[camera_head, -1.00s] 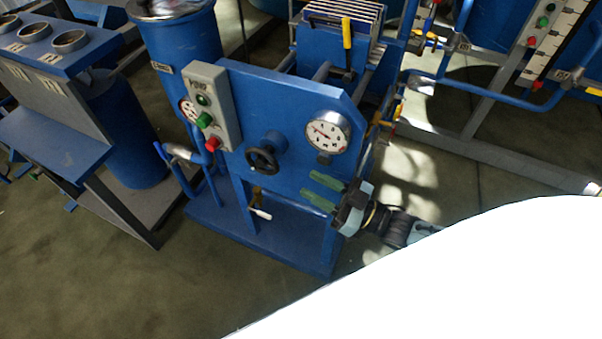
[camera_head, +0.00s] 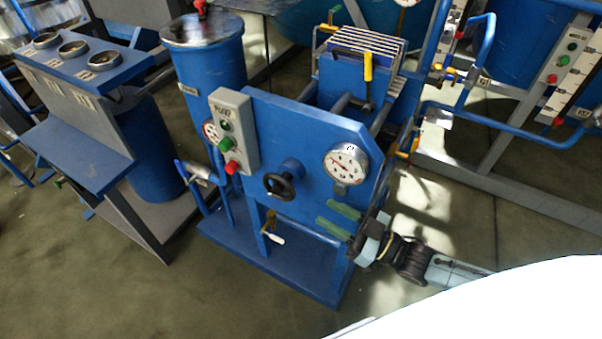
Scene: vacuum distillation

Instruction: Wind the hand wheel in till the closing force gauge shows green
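The black hand wheel (camera_head: 280,184) sits on the blue front plate of the press, below and left of the gauge. The round white closing force gauge (camera_head: 346,163) is at the plate's right; its needle is too small to read against a green zone. My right gripper (camera_head: 337,219) comes in from the right, its two green fingers spread apart with nothing between them. It is right of the hand wheel and a little lower, below the gauge, clear of the wheel. My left gripper is not in view.
A grey button box (camera_head: 233,131) with green and red buttons is left of the wheel. A blue tank (camera_head: 207,60) stands behind it. A blue bench (camera_head: 72,110) with round cups is at the left. Pipework (camera_head: 500,115) is at the right. Floor in front is clear.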

